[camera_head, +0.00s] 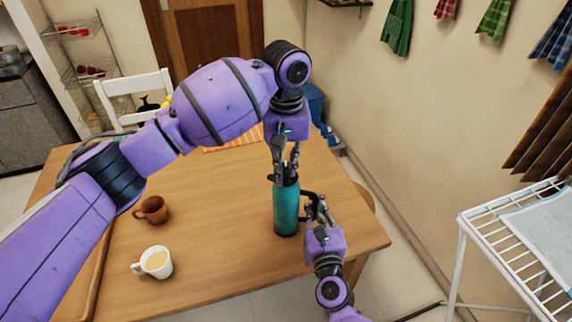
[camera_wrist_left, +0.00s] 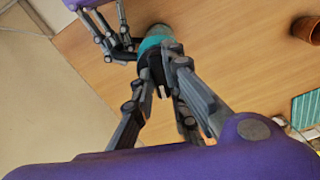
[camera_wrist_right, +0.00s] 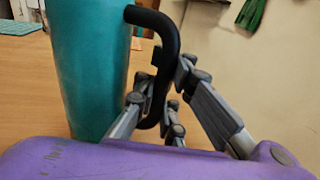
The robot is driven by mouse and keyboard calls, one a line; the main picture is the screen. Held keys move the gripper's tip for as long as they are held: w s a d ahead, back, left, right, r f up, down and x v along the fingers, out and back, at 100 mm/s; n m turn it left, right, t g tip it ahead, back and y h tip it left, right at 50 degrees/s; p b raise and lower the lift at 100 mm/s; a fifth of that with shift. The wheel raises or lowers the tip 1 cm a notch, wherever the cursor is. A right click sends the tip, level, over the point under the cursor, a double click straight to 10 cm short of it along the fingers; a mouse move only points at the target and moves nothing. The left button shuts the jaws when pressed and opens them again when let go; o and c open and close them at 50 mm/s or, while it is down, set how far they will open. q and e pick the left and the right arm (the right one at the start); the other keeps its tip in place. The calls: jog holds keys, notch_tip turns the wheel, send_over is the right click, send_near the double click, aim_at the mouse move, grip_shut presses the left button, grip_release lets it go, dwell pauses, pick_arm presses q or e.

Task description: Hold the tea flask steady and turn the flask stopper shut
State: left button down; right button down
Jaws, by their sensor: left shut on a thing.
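The teal tea flask (camera_head: 286,210) stands upright near the table's right front edge. Its teal body fills the left of the right wrist view (camera_wrist_right: 90,60), with a black handle (camera_wrist_right: 170,45) on its side. My left gripper (camera_head: 285,177) points down over the flask's top and is shut on the flask stopper, which its fingers mostly hide. The left wrist view also shows the left gripper (camera_wrist_left: 162,70) at the flask's top. My right gripper (camera_head: 318,207) is at the handle, which lies between its fingers; whether they press on it is unclear.
A brown cup (camera_head: 153,210) and a white mug (camera_head: 156,262) with a pale drink stand on the wooden table (camera_head: 215,225), left of the flask. A white chair (camera_head: 135,90) is behind. A white wire rack (camera_head: 500,245) stands at right. The tabletop between cups and flask is clear.

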aim_at(286, 169)
pick_arm(q)
jog(key=shift+m, duration=1.4)
jog(key=shift+r+m, duration=0.1)
jog(key=shift+m, duration=0.2)
jog(key=c, duration=1.7)
grip_release()
jog(key=shift+c, duration=0.2)
notch_tip(286, 169, up, 12)
